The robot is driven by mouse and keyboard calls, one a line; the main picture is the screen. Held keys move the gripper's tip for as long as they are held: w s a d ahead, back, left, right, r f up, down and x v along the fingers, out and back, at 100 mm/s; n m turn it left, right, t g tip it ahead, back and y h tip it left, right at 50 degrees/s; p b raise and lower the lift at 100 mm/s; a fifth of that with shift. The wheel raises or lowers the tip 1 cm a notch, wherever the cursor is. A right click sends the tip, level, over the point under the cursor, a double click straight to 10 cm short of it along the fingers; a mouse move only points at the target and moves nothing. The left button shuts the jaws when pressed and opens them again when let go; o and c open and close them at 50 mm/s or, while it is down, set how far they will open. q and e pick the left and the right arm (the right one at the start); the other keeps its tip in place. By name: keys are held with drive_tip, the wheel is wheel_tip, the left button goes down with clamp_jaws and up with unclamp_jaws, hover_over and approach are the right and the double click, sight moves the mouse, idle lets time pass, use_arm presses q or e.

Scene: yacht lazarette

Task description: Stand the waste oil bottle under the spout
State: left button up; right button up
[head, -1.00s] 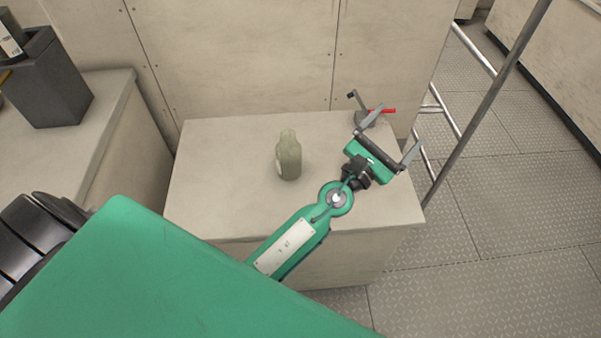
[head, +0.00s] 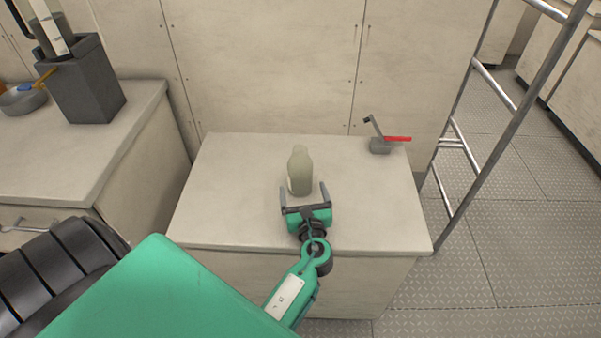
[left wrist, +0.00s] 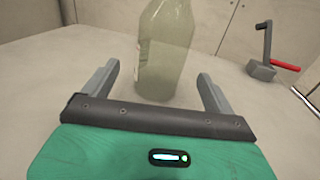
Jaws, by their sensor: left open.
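The waste oil bottle (head: 300,171), pale grey-green and see-through with a light label on its left side, stands upright on the counter. My left gripper (head: 304,193) is open just in front of it, with the fingers pointing at the bottle. In the left wrist view the bottle (left wrist: 165,50) rises beyond and between the open fingertips (left wrist: 158,78), and the jaws are not closed on it. A small grey fitting with an upright arm and a red handle (head: 395,139), possibly the spout, stands at the counter's back right; it also shows in the left wrist view (left wrist: 264,58). My right gripper is not in view.
The counter (head: 235,205) is otherwise clear, with free room between bottle and fitting. A wall panel (head: 270,60) closes its back. A metal ladder (head: 490,130) stands at the right. A dark grey box (head: 88,85) stands on the left bench (head: 120,125).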

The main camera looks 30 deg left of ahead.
sight(300, 176)
use_arm(q)
drive_tip(key=x, duration=0.6)
drive_tip(key=shift+w, duration=0.15)
drive_tip(key=shift+w+a, duration=0.25)
drive_tip(key=shift+a, duration=0.05)
drive_tip(key=c, duration=1)
drive_tip(key=shift+c, duration=0.8)
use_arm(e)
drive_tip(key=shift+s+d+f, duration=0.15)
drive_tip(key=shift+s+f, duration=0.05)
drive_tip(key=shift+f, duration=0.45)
use_arm(q)
drive_tip(key=shift+r, duration=0.1)
